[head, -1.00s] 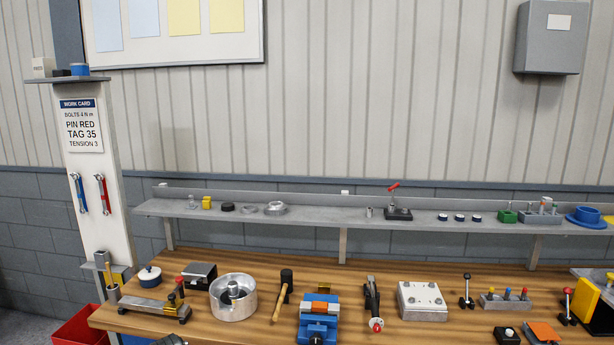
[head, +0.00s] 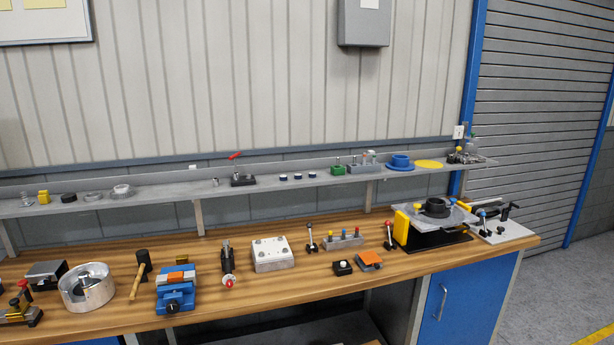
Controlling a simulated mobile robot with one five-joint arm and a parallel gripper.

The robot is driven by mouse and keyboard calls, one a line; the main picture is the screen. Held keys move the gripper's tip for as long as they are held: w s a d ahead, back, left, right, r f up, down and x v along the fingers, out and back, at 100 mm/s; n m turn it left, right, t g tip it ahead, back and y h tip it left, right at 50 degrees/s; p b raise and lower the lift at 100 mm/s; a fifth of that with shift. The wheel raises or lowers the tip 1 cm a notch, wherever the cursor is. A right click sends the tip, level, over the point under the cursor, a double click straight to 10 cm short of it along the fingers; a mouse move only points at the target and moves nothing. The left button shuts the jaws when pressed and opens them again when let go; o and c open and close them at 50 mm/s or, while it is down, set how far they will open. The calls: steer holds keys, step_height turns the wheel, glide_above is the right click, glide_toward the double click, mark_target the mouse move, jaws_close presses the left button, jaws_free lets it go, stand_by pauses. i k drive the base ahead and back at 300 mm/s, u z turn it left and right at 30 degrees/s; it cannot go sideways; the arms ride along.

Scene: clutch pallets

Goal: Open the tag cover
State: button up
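I cannot tell for sure which part is the tag cover. A dark box with a light top (head: 46,274) stands at the bench's left end. A blue vise (head: 176,290) with an orange piece (head: 181,277) in its jaws stands left of the middle. My gripper is not in view.
The wooden bench (head: 300,286) also holds a metal drum (head: 87,288), a hammer (head: 141,270), a metal block (head: 272,254) and a round fixture (head: 437,216). A grey shelf (head: 210,190) with small parts runs behind. Grey floor (head: 570,290) is free at right.

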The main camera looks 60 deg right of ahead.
mark_target(368, 258)
steer(key=z, duration=2.45)
steer(key=k, duration=0.85)
steer(key=u, duration=0.35)
steer(key=i, duration=1)
